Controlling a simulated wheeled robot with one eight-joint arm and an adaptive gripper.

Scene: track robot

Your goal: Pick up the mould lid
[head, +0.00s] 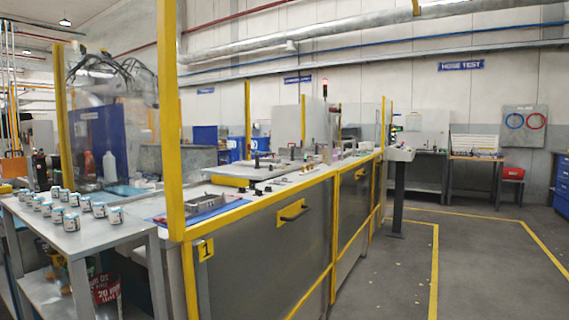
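I cannot tell for sure which object is the mould lid. A grey metal block-like part (212,201) lies on a blue mat (232,205) at the near end of the long workbench, just right of the yellow post. Behind it a flat pale plate (262,170) lies on the bench with small dark parts on top. Either may be mould parts, but they are too small to make out. My gripper does not show in this view.
The long grey cell bench (265,248) has yellow posts and clear panels. A side table (75,236) at left carries several small cans (72,221). A red bucket (105,288) sits below. Grey floor (480,275) with yellow lines is open at right, past a pedestal (398,195).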

